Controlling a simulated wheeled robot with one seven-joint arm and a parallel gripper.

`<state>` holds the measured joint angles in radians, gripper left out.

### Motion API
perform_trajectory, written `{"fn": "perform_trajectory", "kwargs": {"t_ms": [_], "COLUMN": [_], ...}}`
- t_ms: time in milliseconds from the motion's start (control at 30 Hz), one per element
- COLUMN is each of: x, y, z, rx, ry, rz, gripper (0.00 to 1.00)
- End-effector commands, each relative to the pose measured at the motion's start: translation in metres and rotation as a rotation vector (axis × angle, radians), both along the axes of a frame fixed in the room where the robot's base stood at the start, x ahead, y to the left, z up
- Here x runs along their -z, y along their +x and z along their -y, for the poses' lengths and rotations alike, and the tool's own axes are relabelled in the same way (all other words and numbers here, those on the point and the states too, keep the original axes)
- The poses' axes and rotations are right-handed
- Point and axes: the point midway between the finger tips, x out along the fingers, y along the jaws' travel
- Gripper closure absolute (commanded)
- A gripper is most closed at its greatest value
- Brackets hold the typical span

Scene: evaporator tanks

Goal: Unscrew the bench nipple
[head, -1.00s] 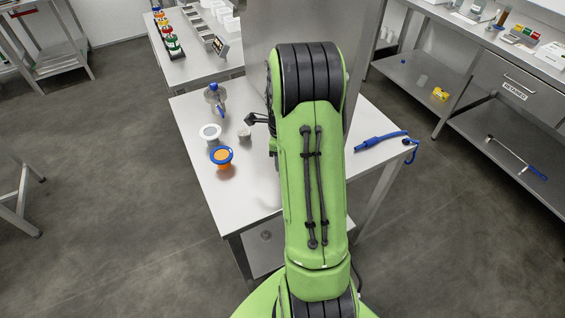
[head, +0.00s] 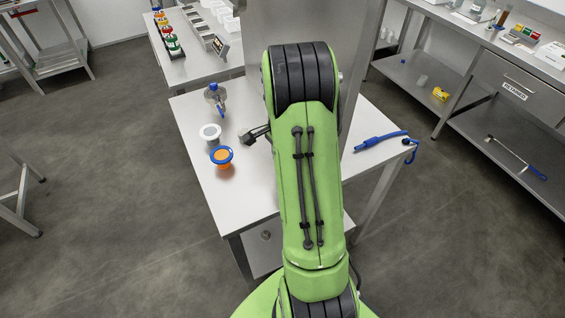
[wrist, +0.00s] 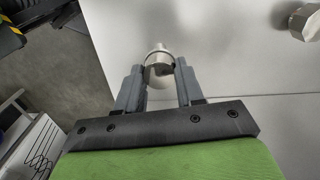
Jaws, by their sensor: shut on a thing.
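The bench nipple (wrist: 158,61) is a short, shiny metal cylinder with a narrower end. In the wrist view it sits between the two grey fingertips of my gripper (wrist: 160,76), which are shut on it. Its lower part shows between the fingers against a plain grey surface. In the head view my gripper (head: 256,135) is low over the white bench (head: 245,195), on the left of my green arm. I cannot make out the nipple there; the gripper covers that spot.
Another metal fitting (wrist: 305,20) shows in the wrist view's corner.

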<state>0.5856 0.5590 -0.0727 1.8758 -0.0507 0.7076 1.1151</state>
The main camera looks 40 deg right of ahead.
Motion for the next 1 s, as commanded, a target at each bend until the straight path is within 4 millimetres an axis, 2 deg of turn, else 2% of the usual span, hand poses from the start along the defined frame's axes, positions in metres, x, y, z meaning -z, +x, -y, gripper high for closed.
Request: {"fn": "perform_trajectory", "kwargs": {"t_ms": [67,300,600,667,833,1000], "x": [-0.0001,-0.0001,-0.0003,-0.0002,-0.0002,-0.0005], "y": [0.0001,0.0002,0.0004,0.0005,0.0006,0.0006], "z": [0.0002,0.0003,0.0003,0.0001,0.0002,0.0003], "rx": [-0.028,-0.418,-0.462,-0.534,-0.838,-0.901], "ry": [-0.001,-0.001,-0.001,-0.001,-0.002,-0.001], "rz": [0.001,0.0,0.001,0.001,0.0,0.001], "gripper": [1.0,1.0,1.0,1.0,1.0,1.0]}}
